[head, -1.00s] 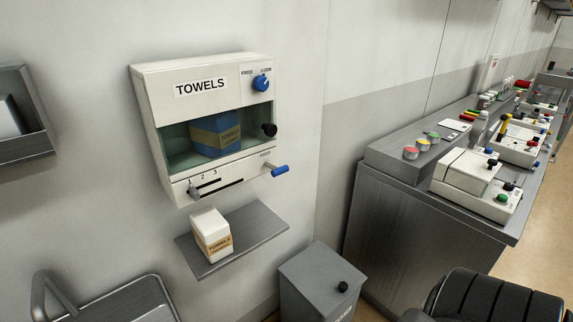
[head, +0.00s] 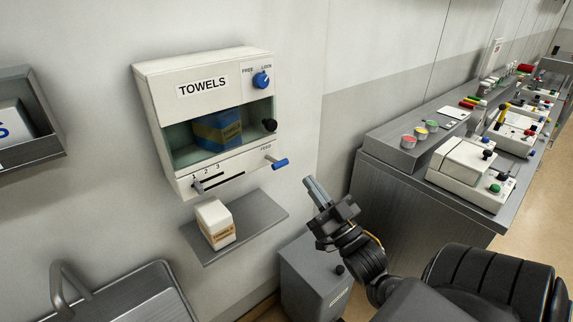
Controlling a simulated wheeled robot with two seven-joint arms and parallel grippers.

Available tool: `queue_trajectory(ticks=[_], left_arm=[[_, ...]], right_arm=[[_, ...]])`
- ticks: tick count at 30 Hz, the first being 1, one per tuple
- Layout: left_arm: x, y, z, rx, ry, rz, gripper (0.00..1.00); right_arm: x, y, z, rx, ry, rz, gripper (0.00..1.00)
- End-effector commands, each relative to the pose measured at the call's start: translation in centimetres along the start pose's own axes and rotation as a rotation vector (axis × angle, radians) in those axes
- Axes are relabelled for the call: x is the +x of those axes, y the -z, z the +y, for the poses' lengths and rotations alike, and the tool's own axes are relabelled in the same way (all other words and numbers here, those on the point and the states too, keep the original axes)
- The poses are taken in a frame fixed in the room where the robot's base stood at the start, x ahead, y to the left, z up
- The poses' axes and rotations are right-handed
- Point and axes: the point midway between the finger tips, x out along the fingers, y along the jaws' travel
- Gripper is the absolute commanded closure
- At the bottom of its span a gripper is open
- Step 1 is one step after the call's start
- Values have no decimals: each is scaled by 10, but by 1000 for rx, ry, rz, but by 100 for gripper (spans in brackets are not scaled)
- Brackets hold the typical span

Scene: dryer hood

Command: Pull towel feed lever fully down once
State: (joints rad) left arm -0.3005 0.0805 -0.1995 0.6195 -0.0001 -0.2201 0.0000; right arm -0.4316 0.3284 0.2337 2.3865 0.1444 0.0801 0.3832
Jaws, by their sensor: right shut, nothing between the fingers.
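The white towel dispenser (head: 165,110) labelled TOWELS hangs on the wall. Its feed lever (head: 279,164), with a blue grip, sticks out at the lower right of the front, near the small FEED label. A blue-and-tan pack (head: 218,130) sits behind the dispenser window. My right gripper (head: 312,187) is shut and empty. In the picture it is to the right of and a little below the lever, apart from it. My left gripper is not in view.
A grey shelf (head: 262,220) below the dispenser holds a white TOWELS box (head: 214,222). A grey bin (head: 305,275) stands under my right gripper. A metal sink (head: 130,295) is at lower left. A counter with devices (head: 470,165) is at right.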

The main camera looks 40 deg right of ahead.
Motion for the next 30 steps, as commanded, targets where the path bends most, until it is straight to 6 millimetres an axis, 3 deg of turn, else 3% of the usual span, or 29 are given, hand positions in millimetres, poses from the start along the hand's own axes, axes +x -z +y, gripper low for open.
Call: queue_trajectory(ticks=[8,22,24,30], left_arm=[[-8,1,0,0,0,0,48],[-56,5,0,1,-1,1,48],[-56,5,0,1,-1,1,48],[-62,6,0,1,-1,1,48]], right_arm=[[12,2,0,0,0,1,100],[104,4,0,-1,-1,-1,100],[98,-12,0,1,-2,-9,100],[90,-32,1,-1,-2,-5,100]])
